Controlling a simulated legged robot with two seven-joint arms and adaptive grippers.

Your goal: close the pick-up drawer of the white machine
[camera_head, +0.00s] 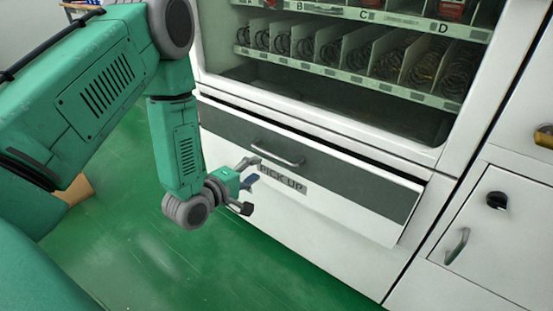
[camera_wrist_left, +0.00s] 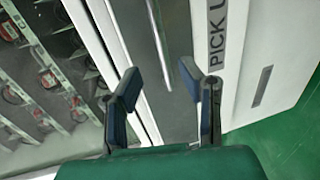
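The white machine (camera_head: 440,160) has a pick-up drawer (camera_head: 340,215) low on its front, with a dark grey band, a metal handle (camera_head: 278,155) and a "PICK UP" label (camera_head: 283,178). The drawer front stands out from the machine body, clearest at its right end, so it looks partly open. My left gripper (camera_head: 250,184) is in front of the drawer's left part, near the label and below the handle. My right gripper is not in view.
Above the drawer is a display window with shelves of spiral coils (camera_head: 340,55). At the right is a white cabinet door (camera_head: 500,230) with a black knob and handle. A cardboard box (camera_head: 76,190) lies behind my left arm. The green floor (camera_head: 150,260) before the machine is clear.

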